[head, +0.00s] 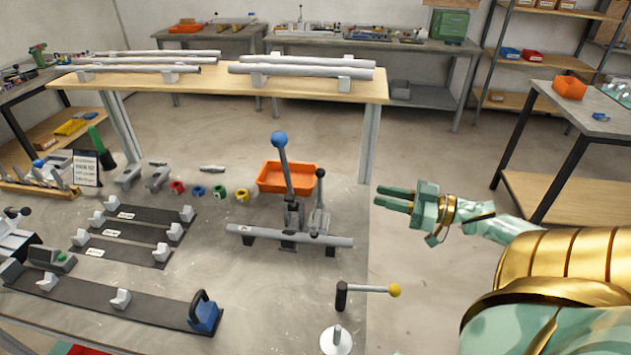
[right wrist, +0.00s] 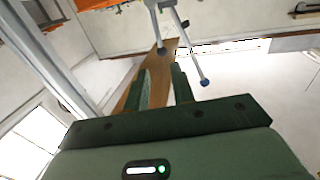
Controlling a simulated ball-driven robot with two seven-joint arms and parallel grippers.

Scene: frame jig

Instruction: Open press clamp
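The press clamp (head: 292,215) stands on the grey bench in the head view. Its tall lever with a blue ball (head: 280,139) stands nearly upright. A shorter lever with a black knob (head: 320,173) stands upright beside it. A grey tube (head: 250,235) lies across the base of the press; whether it is pinched there I cannot tell. My right gripper (head: 378,198) is to the right of the press, past the bench's right edge, its fingers pointing left. In the right wrist view its fingers (right wrist: 163,88) are apart with nothing between them. My left gripper is out of view.
An orange bin (head: 288,177) stands behind the press. Dark fixture mats (head: 110,300) and small coloured rings (head: 219,191) lie to the left. A wooden rack with tubes (head: 220,86) spans the back.

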